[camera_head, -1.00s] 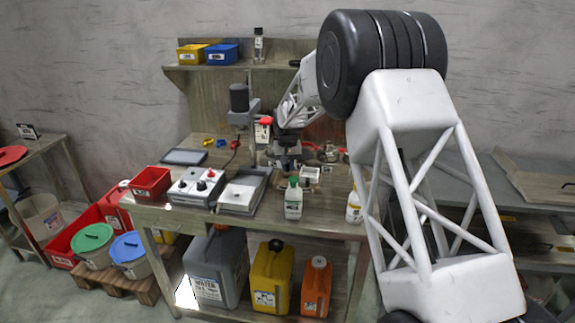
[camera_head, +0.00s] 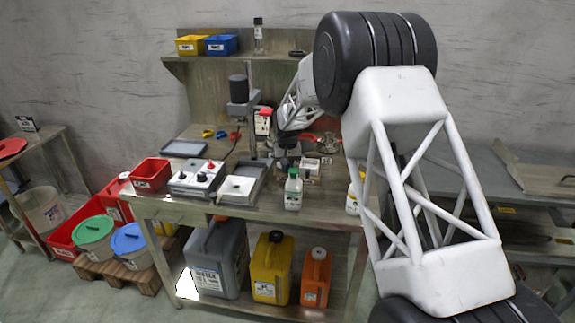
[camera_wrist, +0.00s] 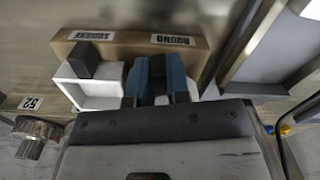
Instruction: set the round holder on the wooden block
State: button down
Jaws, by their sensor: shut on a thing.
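The wooden block (camera_wrist: 130,44) lies across the top of the wrist view, with labels reading SQUARE and ROUND, upside down. A white square-walled holder (camera_wrist: 80,85) with a dark post stands at its SQUARE end. In the head view my gripper (camera_head: 286,141) is over the bench, beside the white holder (camera_head: 310,162), and the blue piece cannot be made out.
A grey tray (camera_head: 240,186), a control box (camera_head: 197,178) and a red bin (camera_head: 151,174) stand to the left on the bench. A white bottle with a green cap (camera_head: 293,192) stands at the front edge. A knurled metal knob (camera_wrist: 33,138) is at left in the wrist view.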

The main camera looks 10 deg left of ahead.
jog(key=shift+f, duration=0.6)
jog(key=c, duration=1)
grip_release()
jog(key=shift+r, duration=3.85)
